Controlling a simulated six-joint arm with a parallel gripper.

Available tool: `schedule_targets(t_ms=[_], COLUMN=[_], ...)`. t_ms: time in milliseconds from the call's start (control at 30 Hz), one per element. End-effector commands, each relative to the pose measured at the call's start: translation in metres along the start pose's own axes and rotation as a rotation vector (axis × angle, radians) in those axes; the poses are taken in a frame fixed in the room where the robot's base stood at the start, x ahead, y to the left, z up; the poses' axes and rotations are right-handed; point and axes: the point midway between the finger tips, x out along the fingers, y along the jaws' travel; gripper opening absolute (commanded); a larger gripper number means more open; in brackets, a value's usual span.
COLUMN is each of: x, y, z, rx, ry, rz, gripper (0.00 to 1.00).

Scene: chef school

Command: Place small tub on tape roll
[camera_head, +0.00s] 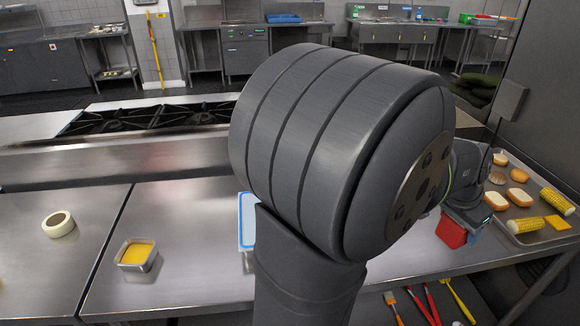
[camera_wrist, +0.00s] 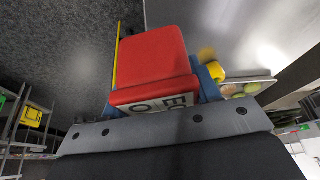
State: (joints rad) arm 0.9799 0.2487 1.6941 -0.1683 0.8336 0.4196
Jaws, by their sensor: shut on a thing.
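In the wrist view the red tub (camera_wrist: 152,55) fills the space between the fingers of the gripper (camera_wrist: 160,90). The gripper is at the right of the counter, beside a food tray. The tape roll (camera_head: 59,224), a cream ring with a dark centre, lies flat on the counter at far left, well away from my gripper. Nothing is on it.
A metal container with yellow contents (camera_head: 137,254) and a blue-rimmed container (camera_head: 246,222), partly hidden by my arm, stand between. The tray (camera_head: 509,236) at right holds corn and bread. A stove (camera_head: 150,118) is behind. The counter around the tape roll is clear.

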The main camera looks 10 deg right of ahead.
Motion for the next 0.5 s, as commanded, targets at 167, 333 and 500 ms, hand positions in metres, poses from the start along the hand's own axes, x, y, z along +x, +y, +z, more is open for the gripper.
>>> schedule_targets(t_ms=[167, 333, 500], x=[-0.007, -0.019, -0.035], y=[-0.073, -0.150, -0.224], z=[0.005, 0.021, 0.048], rx=[-0.150, -0.309, -0.466], ry=[-0.002, -0.004, -0.006], rz=[-0.060, -0.124, -0.187], gripper=[0.28, 0.28, 0.28])
